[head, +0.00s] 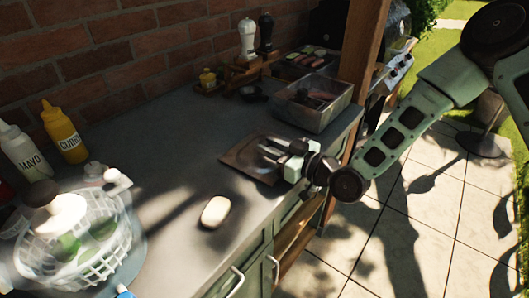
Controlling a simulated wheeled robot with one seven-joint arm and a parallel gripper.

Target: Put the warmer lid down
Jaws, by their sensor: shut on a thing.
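The warmer lid (240,157) looks like a flat, brownish square plate low over the grey worktop, near its front edge. My gripper (268,150) comes in from the right and is shut on it. The fingers cover part of the lid, and I cannot tell whether the lid touches the worktop. The warmer (318,118) is an open, metal-sided box just behind and right of the lid, with food visible inside.
A pale oval bun or similar item (215,212) lies in front of the lid. A wooden rack (245,68) with mills stands behind. The worktop left of the lid (160,145) is clear. A wooden post (362,45) rises right.

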